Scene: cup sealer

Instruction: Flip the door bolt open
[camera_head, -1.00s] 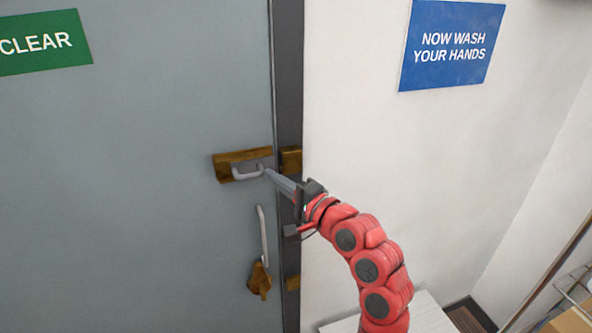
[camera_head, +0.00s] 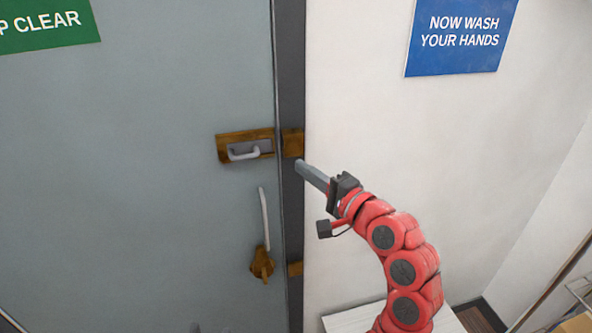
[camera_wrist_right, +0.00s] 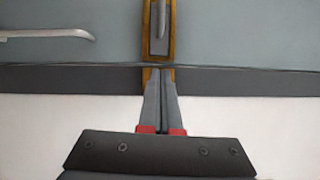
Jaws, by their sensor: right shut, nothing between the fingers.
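The door bolt (camera_head: 243,153) is a silver loop handle on a brass plate, mounted on the grey door (camera_head: 150,220) near its right edge. A matching brass keeper (camera_head: 292,143) sits on the dark door frame. My right gripper (camera_head: 299,165) is shut and empty, in front of the frame just right of and slightly below the bolt, apart from the handle. In the right wrist view the fingers (camera_wrist_right: 161,78) point at the brass plate, with the bolt handle (camera_wrist_right: 161,20) beyond the tips. My left gripper is not in view.
A blue hand-washing sign (camera_head: 460,38) hangs on the white wall, and a green sign (camera_head: 45,24) is on the door. A white surface (camera_head: 345,319) lies below my right arm.

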